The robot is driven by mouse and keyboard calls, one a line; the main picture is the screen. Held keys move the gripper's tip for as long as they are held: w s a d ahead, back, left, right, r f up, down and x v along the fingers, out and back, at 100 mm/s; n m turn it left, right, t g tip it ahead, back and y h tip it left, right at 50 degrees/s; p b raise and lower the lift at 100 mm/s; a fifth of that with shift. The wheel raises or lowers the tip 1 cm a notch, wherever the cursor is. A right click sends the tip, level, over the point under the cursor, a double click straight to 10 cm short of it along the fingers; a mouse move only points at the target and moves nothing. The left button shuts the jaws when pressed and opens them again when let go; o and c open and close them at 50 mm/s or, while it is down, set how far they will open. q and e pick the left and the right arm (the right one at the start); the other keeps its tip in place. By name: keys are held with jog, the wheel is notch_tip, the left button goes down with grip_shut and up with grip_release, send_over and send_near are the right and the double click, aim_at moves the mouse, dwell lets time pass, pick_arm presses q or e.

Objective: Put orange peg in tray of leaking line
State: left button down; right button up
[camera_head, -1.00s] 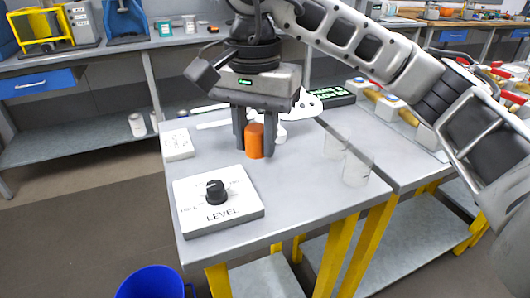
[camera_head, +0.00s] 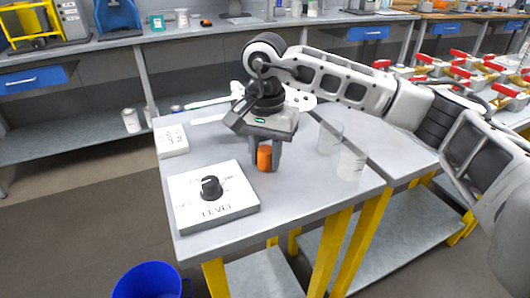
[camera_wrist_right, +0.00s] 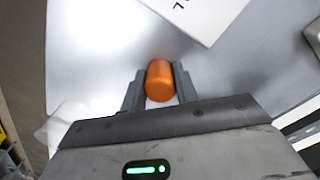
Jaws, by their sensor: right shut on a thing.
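The orange peg (camera_head: 264,158) is a short upright cylinder above or on the grey table, left of the table's middle. My right gripper (camera_head: 266,160) points down and is shut on it, a finger on each side. In the right wrist view the peg (camera_wrist_right: 160,80) sits between the two fingertips. I cannot tell whether its base touches the table. Red-handled valve lines with yellow and white parts (camera_head: 478,75) stand at the right. Which line leaks, and its tray, cannot be told here. My left gripper is not in view.
A white LEVEL panel with a black knob (camera_head: 211,188) lies at the table's front left. A small white box (camera_head: 172,140) is behind it. Clear cups (camera_head: 351,162) stand to the right of my gripper. A blue bin (camera_head: 150,280) is on the floor.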

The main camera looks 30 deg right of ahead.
jog(key=shift+f, duration=0.2)
jog(key=o, duration=1)
jog(key=shift+r, duration=0.1)
jog(key=shift+r, duration=0.1)
